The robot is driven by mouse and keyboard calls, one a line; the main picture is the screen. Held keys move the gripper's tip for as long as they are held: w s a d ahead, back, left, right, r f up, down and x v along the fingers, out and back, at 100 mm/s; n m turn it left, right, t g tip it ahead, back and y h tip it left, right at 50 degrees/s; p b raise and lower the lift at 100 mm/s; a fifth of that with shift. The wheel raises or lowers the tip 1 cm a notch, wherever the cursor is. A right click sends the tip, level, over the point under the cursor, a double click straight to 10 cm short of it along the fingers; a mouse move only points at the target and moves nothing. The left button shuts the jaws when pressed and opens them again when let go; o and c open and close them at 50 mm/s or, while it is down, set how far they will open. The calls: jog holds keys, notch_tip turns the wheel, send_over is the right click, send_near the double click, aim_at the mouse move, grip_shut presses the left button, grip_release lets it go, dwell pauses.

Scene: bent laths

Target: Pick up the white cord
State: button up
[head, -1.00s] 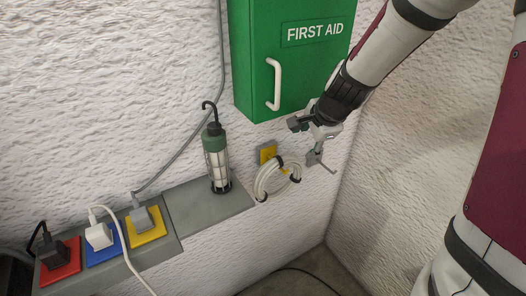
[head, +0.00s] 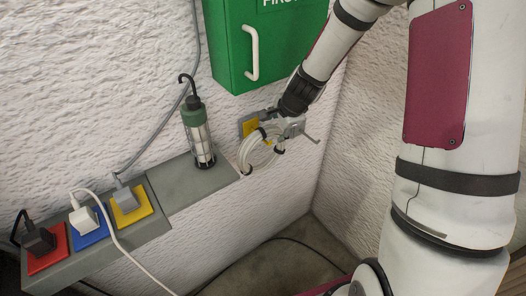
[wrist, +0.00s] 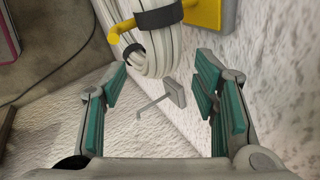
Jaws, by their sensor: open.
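A coil of white cord (head: 257,157), bound with black bands, hangs on a yellow wall hook (head: 247,129). In the wrist view the coil (wrist: 157,52) comes down from the top edge, and the yellow hook's peg (wrist: 120,31) shows beside a black band. My gripper (head: 281,125) is at the upper right of the coil in the head view and partly overlaps it. In the wrist view my gripper (wrist: 168,95) is open with teal pads apart. The coil's lower end lies just beyond the gap between them. No grip on the cord shows.
A small grey wall hook (wrist: 172,95) sticks out close by. A green first aid cabinet (head: 268,45) is above. A caged lamp (head: 199,140) stands on the grey ledge (head: 190,184) at left. Another white cord (head: 112,232) runs from the plug on the blue socket.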

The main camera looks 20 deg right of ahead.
jog(key=shift+x, duration=1.35)
grip_shut()
jog(key=shift+r, duration=0.15)
